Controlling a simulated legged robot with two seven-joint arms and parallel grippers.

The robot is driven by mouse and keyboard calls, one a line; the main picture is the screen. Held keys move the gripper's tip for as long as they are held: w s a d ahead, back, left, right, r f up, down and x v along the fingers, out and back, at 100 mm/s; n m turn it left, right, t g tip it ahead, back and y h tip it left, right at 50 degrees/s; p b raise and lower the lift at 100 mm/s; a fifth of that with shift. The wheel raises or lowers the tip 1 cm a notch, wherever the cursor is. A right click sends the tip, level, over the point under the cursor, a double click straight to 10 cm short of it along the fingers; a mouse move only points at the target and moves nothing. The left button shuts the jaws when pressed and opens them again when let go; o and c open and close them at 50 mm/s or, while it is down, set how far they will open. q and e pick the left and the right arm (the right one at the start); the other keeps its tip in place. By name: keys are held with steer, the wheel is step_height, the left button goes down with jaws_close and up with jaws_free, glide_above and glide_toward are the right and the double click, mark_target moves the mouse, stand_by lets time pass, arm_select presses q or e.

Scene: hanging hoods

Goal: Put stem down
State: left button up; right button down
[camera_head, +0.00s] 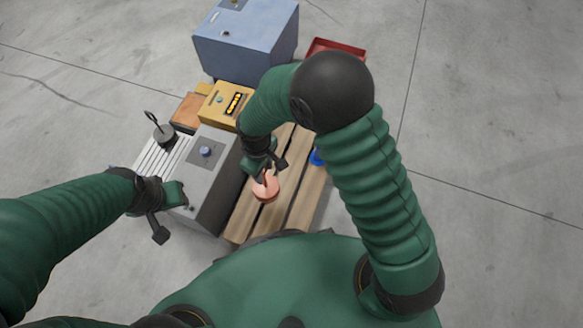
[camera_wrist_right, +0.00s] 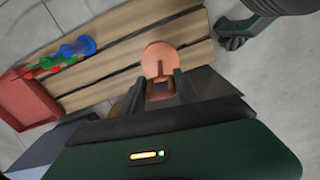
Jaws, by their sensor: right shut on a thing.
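A copper-coloured round piece with a short stem (camera_head: 266,188) is in my right gripper (camera_head: 268,170), over the wooden slats. In the right wrist view the round copper piece (camera_wrist_right: 155,54) shows just beyond the fingers of my right gripper (camera_wrist_right: 161,86), which are shut on its stem. I cannot tell whether its round part touches the slats. My left gripper (camera_head: 168,213) is open and empty, at the front edge of the grey box. A dark round weight with a ring-topped stem (camera_head: 165,134) stands on the ribbed grey surface.
The wooden slatted platform (camera_head: 243,216) has bare room around the copper piece. A grey box (camera_head: 215,180), a yellow box (camera_head: 218,103) and a blue cabinet (camera_head: 245,45) stand beside and behind. Red, green and blue pieces (camera_wrist_right: 78,47) lie on the slats near a red tray (camera_wrist_right: 22,98).

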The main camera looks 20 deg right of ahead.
steer(key=shift+n, duration=0.7)
steer(key=s+a+f, duration=0.2)
steer(key=shift+a+f, duration=0.4)
steer(key=shift+s+a+f, duration=0.1)
steer(key=shift+a+f, duration=0.05)
steer(key=shift+f, duration=0.15)
step_height(320, 180, down, 10)
steer(key=b, duration=0.6)
steer(key=shift+r, duration=0.2)
steer(key=c, duration=0.9)
jaws_free()
steer(key=shift+f, duration=0.1)
